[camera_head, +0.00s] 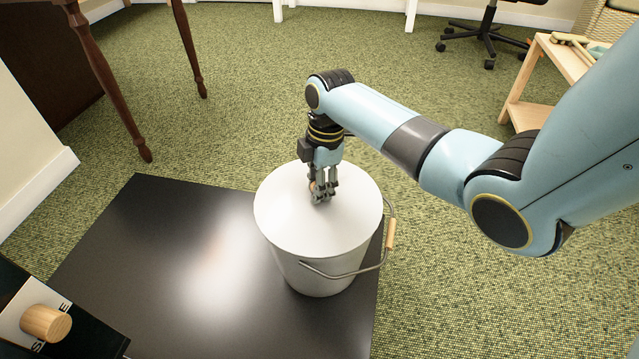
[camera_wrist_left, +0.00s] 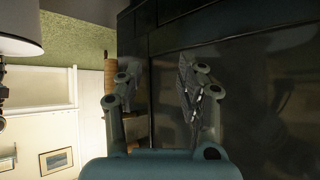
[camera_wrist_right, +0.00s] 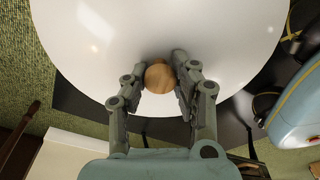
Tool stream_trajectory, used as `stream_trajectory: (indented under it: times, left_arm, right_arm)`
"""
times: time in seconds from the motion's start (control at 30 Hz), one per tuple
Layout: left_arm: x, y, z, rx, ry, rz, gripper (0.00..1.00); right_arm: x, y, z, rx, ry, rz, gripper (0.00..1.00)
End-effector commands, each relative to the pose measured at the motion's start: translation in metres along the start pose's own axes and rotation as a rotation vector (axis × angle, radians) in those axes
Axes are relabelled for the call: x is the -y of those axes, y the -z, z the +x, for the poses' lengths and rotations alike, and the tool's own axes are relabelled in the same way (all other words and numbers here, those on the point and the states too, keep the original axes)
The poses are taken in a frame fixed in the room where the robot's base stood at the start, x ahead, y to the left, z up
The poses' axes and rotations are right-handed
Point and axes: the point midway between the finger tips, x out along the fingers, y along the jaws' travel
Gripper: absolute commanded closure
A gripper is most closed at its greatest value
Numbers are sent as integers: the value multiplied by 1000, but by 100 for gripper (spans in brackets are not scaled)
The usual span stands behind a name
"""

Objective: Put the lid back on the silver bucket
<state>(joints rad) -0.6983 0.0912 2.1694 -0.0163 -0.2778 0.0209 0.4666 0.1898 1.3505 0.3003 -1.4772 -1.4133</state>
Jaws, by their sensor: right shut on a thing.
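The silver bucket (camera_head: 318,280) stands upright on a dark mat, its wire handle with a wooden grip (camera_head: 390,233) hanging at the right. The pale round lid (camera_head: 285,215) covers the bucket's top and looks level; I cannot tell whether a thin gap is left under it. My right gripper (camera_head: 321,196) points down at the lid's middle and is shut on its wooden knob (camera_wrist_right: 158,76), which shows between the fingers in the right wrist view. My left gripper (camera_wrist_left: 155,78) has its fingers apart in front of a dark panelled surface, seen only in the left wrist view.
The dark mat (camera_head: 160,270) has bare room left of the bucket. A black furnishing with a wooden knob (camera_head: 46,323) is at the lower left. A dark-legged table (camera_head: 110,75), a wooden shelf (camera_head: 525,110) and an office chair (camera_head: 487,35) stand around the green carpet.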

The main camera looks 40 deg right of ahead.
Motion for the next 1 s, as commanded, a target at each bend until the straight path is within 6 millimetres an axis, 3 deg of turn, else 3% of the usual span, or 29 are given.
stream_trajectory:
  times: [0.13,0.17,0.37,0.57,0.73,1.0]
  left_arm:
    - [0,0,0,0,0,0,62]
    - [0,0,0,0,0,0,62]
    - [0,0,0,0,0,0,62]
    - [0,0,0,0,0,0,62]
    - [0,0,0,0,0,0,62]
    - [0,0,0,0,0,0,62]
  right_arm:
    - [0,0,0,0,-1,0,100]
    - [0,0,0,0,-1,0,73]
    - [0,0,0,0,0,0,47]
    - [0,0,0,0,0,0,46]
    - [0,0,0,0,0,0,24]
    - [0,0,0,0,0,0,24]
